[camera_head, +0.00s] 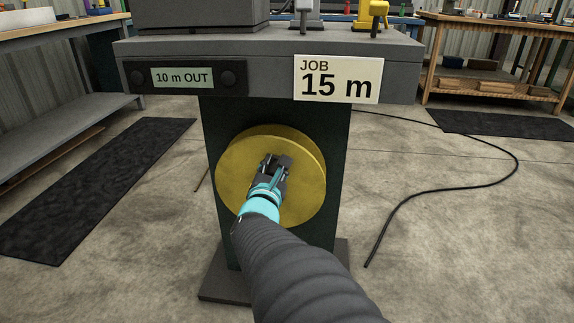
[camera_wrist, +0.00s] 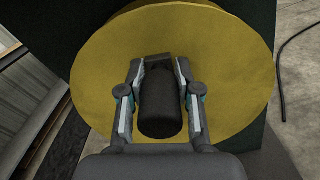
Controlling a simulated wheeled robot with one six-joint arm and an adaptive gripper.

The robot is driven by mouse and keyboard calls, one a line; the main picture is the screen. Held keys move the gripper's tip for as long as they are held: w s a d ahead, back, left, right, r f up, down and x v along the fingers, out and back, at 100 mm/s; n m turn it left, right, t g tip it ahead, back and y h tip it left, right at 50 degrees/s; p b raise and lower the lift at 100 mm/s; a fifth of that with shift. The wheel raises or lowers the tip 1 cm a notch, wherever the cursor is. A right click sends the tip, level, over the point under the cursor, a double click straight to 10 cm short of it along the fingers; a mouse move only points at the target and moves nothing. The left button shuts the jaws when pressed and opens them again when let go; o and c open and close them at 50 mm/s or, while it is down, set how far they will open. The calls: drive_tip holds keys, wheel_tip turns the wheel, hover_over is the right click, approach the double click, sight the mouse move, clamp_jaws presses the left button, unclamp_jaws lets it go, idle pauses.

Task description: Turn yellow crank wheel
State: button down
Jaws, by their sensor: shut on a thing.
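The yellow crank wheel (camera_head: 237,179) is a round disc on the front of a dark pedestal. It fills much of the wrist view (camera_wrist: 238,80). A dark cylindrical handle (camera_wrist: 160,105) stands out from its face. My gripper (camera_head: 275,165) is in front of the wheel, with its fingers on both sides of the handle. In the wrist view my gripper (camera_wrist: 160,85) is shut on the handle. In the head view the handle is mostly hidden by my gripper. A display (camera_head: 182,77) above the wheel reads "10 m OUT". A card (camera_head: 338,79) beside it reads "JOB 15 m".
A dark pedestal (camera_head: 335,140) carries a grey top with a grey and a yellow fixture (camera_head: 372,15). A black cable (camera_head: 440,188) lies on the floor at right. Dark mats (camera_head: 100,180) and workbenches (camera_head: 490,60) stand on either side. Concrete floor is open around the pedestal.

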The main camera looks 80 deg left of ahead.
drive_tip(key=shift+s+f, duration=0.25)
drive_tip(key=shift+f, duration=0.1)
drive_tip(key=c, duration=0.8)
unclamp_jaws()
drive_tip(key=shift+s, duration=0.1)
drive_tip(key=shift+w+r, duration=0.2)
drive_tip(key=shift+w, duration=0.1)
drive_tip(key=v, duration=0.7)
drive_tip(key=shift+d, duration=0.2)
drive_tip(key=shift+c, duration=0.3)
